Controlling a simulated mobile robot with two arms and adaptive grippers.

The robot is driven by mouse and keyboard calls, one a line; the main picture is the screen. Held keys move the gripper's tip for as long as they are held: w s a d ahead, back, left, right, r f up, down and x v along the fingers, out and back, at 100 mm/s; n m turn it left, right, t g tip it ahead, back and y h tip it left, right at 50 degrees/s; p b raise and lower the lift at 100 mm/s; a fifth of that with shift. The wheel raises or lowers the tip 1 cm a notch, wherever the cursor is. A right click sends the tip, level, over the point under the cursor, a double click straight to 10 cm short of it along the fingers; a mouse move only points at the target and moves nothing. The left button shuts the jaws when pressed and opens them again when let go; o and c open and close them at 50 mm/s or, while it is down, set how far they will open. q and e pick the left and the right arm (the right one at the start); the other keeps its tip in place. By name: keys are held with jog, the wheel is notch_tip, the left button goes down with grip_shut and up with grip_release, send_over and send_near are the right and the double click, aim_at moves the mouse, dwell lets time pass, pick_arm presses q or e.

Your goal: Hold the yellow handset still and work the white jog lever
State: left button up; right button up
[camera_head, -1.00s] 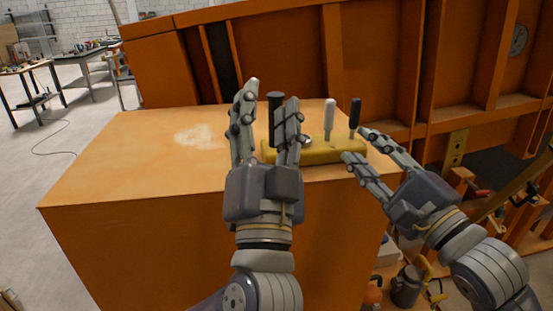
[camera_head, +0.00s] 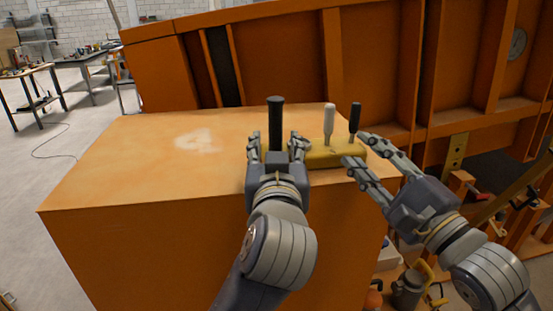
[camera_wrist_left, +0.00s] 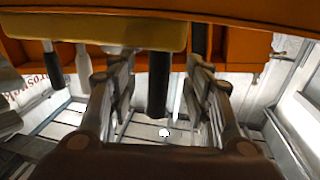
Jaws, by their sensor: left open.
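The yellow handset (camera_head: 322,157) lies on the orange box top. It also shows upside down in the left wrist view (camera_wrist_left: 100,30). A black post stands on its left part, the white jog lever (camera_head: 329,120) further right, and a black lever (camera_head: 354,118) near its right end. My left gripper (camera_head: 275,143) is open, with its fingers apart on either side of the black post (camera_wrist_left: 158,85). It hides the handset's left end. My right gripper (camera_head: 355,147) has its fingers astride the handset's right end; I cannot tell whether they press on it.
The orange box top (camera_head: 120,150) is clear left of the handset, apart from a pale dusty patch (camera_head: 197,140). A large orange ribbed frame (camera_head: 280,60) rises close behind the box. Tools and clutter lie low at the right.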

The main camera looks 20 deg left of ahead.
aim_at(275, 140)
pick_arm(q)
jog(key=shift+x, duration=2.6)
grip_shut()
